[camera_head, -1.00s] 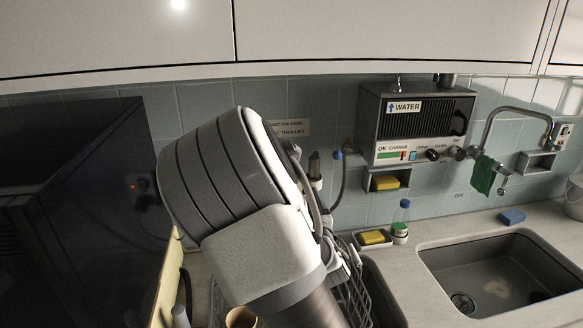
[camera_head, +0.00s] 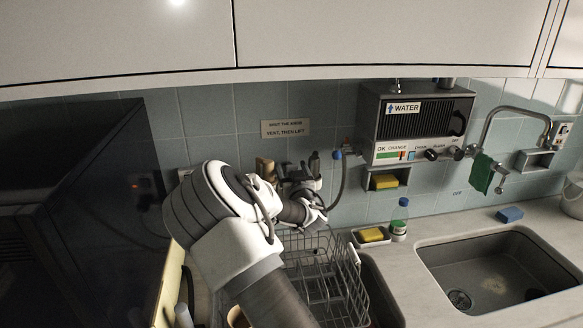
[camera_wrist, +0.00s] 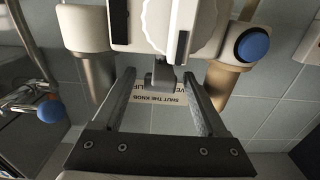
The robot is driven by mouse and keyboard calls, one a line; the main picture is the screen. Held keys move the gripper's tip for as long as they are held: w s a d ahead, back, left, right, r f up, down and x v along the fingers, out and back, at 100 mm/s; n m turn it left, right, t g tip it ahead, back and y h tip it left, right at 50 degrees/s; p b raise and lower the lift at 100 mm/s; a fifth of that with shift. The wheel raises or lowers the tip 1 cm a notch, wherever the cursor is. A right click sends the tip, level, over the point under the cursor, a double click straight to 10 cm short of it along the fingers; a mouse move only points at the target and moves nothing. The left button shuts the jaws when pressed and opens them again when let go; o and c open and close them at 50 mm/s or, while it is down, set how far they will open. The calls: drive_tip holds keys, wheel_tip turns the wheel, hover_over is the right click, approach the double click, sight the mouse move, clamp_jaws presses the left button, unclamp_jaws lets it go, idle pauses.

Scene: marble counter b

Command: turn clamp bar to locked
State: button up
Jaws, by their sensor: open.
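My gripper (camera_wrist: 157,76) is open in the wrist view, its two dark fingers pointing up the picture. Between the fingertips is a small grey block-shaped part (camera_wrist: 160,79) under a white unit (camera_wrist: 150,22); it may be the clamp bar, but I cannot tell for sure, nor whether the fingers touch it. The unit has a scalloped white disc, a blue-capped knob (camera_wrist: 251,44) and brass-coloured cylinders (camera_wrist: 219,81). In the head view my gripper (camera_head: 305,190) is at the wall fittings (camera_head: 314,164), and my arm hides much of the unit.
A wire dish rack (camera_head: 322,270) stands below my gripper. A sign (camera_head: 286,128) is on the tiled wall. The water heater (camera_head: 415,125), tap (camera_head: 515,112) and sink (camera_head: 490,270) are to the right. A dark cabinet (camera_head: 75,200) stands at the left.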

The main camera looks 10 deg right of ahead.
drive_tip(key=shift+w, duration=0.1)
clamp_jaws()
idle(0.4)
drive_tip(key=b, duration=0.2)
drive_tip(key=n+y+b, duration=0.1)
drive_tip(key=b, duration=0.1)
drive_tip(key=shift+d+f+y, duration=0.15)
drive_tip(key=shift+y, duration=0.15)
drive_tip(key=n+y+b, duration=0.1)
drive_tip(key=b, duration=0.1)
drive_tip(key=shift+y+b, duration=0.3)
drive_tip(key=shift+y, duration=0.1)
drive_tip(key=shift+n+y, duration=0.3)
drive_tip(key=shift+n+g+y+b, duration=0.45)
drive_tip(key=shift+n+g+y, duration=0.35)
drive_tip(key=shift+y, duration=0.6)
drive_tip(key=shift+r+n+g+y+p, duration=0.1)
drive_tip(key=shift+n+g+y+p, duration=0.1)
drive_tip(key=shift+n+g+y, duration=0.5)
drive_tip(key=shift+r+n+g+y+p, duration=0.1)
drive_tip(key=shift+n+g+y+p, duration=0.15)
drive_tip(key=shift+n+y, duration=0.85)
drive_tip(key=shift+y, duration=0.3)
